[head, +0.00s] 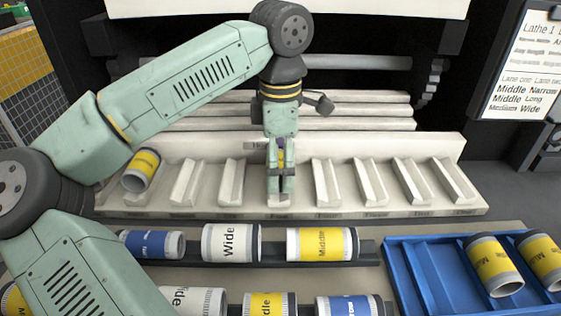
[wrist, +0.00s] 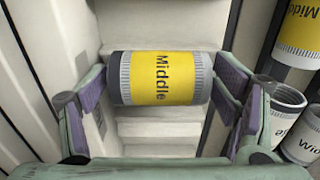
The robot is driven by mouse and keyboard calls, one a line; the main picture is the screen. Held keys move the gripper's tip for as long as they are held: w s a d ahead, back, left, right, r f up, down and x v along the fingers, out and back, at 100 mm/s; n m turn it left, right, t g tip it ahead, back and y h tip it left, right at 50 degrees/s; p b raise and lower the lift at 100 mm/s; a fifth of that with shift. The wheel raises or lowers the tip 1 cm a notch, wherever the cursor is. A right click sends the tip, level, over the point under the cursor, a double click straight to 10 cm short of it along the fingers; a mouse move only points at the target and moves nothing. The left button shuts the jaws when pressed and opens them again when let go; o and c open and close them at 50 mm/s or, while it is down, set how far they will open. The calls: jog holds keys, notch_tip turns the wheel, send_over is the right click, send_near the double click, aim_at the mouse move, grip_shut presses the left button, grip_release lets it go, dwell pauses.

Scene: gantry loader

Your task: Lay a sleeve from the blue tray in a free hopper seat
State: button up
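My gripper (head: 281,190) is over the hopper (head: 390,207), at a seat near its middle. In the wrist view its fingers (wrist: 160,85) are at the two ends of a yellow "Middle" sleeve (wrist: 185,78) and appear closed on it. In the head view the front finger hides most of this sleeve, so I cannot tell whether it touches the seat. Another yellow sleeve (head: 141,170) lies in the leftmost seat. The seats (head: 328,182) to the right of my gripper look empty. The blue tray (head: 402,270) at lower right holds two yellow sleeves (head: 495,265); its left part is bare.
A dark rack (head: 273,250) in front of the hopper carries blue, white and yellow sleeves, with another row nearer me. The machine's pale steps (head: 350,112) rise behind the hopper. A printed sign (head: 520,65) stands at right.

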jog(key=shift+o, duration=0.7)
jog(key=shift+r, duration=0.1)
notch_tip(320, 180, up, 18)
jog(key=p, duration=0.7)
dwell(0.4)
dwell(0.6)
